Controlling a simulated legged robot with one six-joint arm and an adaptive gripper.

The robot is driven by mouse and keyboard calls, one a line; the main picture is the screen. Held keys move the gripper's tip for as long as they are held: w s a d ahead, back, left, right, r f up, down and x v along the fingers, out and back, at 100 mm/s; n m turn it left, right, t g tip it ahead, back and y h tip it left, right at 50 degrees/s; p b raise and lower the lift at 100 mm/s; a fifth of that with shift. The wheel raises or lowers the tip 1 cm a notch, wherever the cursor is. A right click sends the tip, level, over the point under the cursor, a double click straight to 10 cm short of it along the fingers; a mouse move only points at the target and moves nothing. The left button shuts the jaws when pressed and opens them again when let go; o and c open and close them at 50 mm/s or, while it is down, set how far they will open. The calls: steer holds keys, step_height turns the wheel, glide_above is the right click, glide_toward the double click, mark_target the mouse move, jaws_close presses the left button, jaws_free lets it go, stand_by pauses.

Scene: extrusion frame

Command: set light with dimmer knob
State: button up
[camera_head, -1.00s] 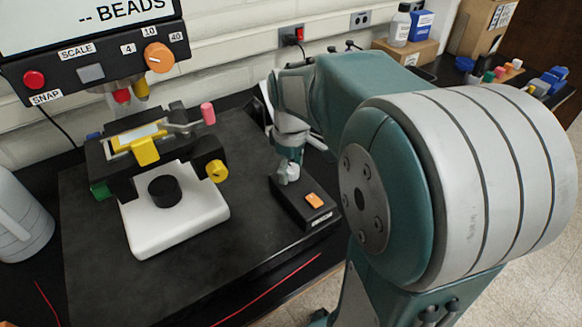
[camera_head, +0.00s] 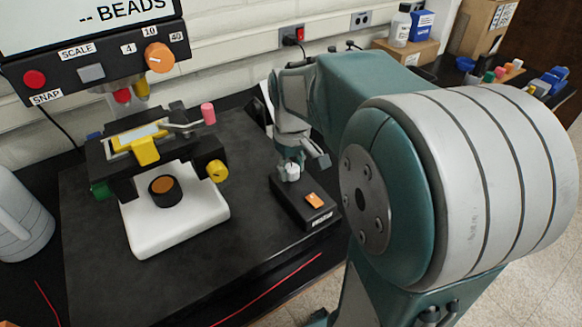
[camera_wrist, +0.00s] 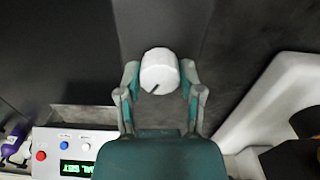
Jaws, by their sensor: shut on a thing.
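The white dimmer knob (camera_head: 292,172) stands on a black control box (camera_head: 290,203) that also has an orange switch (camera_head: 314,200). In the wrist view the knob (camera_wrist: 160,70) shows as a white round cap with a dark pointer line near its lower edge. My gripper (camera_head: 292,168) is over the box, pointing down. Its fingers are shut on the knob; in the wrist view my gripper (camera_wrist: 159,85) has one finger on each side of it. The round lamp port (camera_head: 165,190) on the white microscope base (camera_head: 175,230) glows dim orange.
The microscope stage (camera_head: 140,140) with yellow clips stands left of the box. A screen panel (camera_head: 95,55) with an orange scale knob and a red SNAP button hangs above it. A grey pitcher (camera_head: 20,215) is at the far left. Bottles and boxes stand at the back right.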

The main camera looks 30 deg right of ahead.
mark_target(291, 168)
steer(key=m, duration=0.6)
steer(key=shift+s+f+m, duration=0.1)
steer(key=shift+f+m, duration=0.05)
steer(key=shift+m, duration=0.25)
stand_by(0.4)
steer(key=o, duration=1.1)
steer(key=shift+r, duration=0.2)
steer(key=shift+r, duration=0.4)
step_height(291, 168, up, 11)
steer(key=shift+f, duration=0.1)
stand_by(0.5)
